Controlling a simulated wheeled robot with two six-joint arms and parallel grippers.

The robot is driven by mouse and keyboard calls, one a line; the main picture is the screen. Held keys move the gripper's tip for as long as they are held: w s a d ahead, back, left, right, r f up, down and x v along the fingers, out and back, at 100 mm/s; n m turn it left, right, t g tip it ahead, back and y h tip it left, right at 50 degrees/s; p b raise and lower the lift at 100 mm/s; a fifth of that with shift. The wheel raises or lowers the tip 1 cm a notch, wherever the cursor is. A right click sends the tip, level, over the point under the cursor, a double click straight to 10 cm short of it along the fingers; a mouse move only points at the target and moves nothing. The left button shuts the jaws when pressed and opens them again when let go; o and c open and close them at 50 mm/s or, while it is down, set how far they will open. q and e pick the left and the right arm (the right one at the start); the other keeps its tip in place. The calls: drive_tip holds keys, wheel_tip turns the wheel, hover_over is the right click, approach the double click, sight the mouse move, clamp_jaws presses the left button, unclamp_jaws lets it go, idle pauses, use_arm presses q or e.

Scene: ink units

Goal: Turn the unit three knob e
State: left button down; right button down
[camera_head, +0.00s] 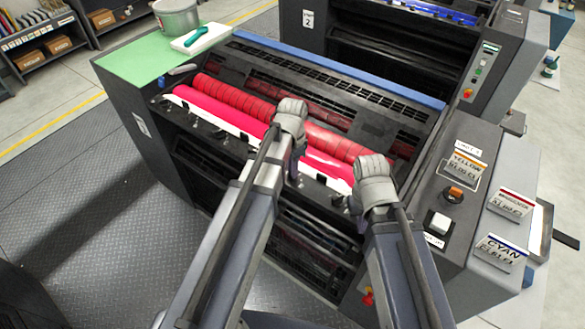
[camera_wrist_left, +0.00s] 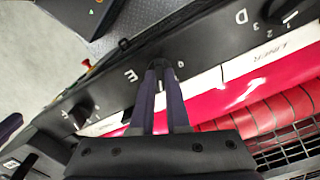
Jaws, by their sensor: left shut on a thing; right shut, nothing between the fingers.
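The letter E (camera_wrist_left: 130,75) is printed in white on the dark rail in the left wrist view. Knob e (camera_wrist_left: 158,63) is beside it, mostly hidden by the fingers. My left gripper (camera_wrist_left: 161,70) is shut on this knob. In the head view my left gripper (camera_head: 294,178) reaches down to the rail in front of the rollers, where the knob is too small to make out. My right gripper (camera_head: 352,204) is shut and empty near the right end of the rail; my wrist partly covers it.
Knob D (camera_wrist_left: 290,17) and another knob (camera_wrist_left: 80,115) flank knob e along the rail. Red rollers (camera_head: 240,98) lie behind it. A console (camera_head: 468,200) with buttons and YELLOW, CYAN labels stands at the right. A green mat (camera_head: 130,62) covers the left top.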

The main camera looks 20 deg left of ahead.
use_arm(q)
drive_tip(key=n, duration=0.4)
drive_tip(key=shift+n, duration=0.4)
drive_tip(key=n, duration=0.4)
drive_tip(key=shift+n, duration=0.3)
idle(0.3)
drive_tip(key=c, duration=0.9)
unclamp_jaws()
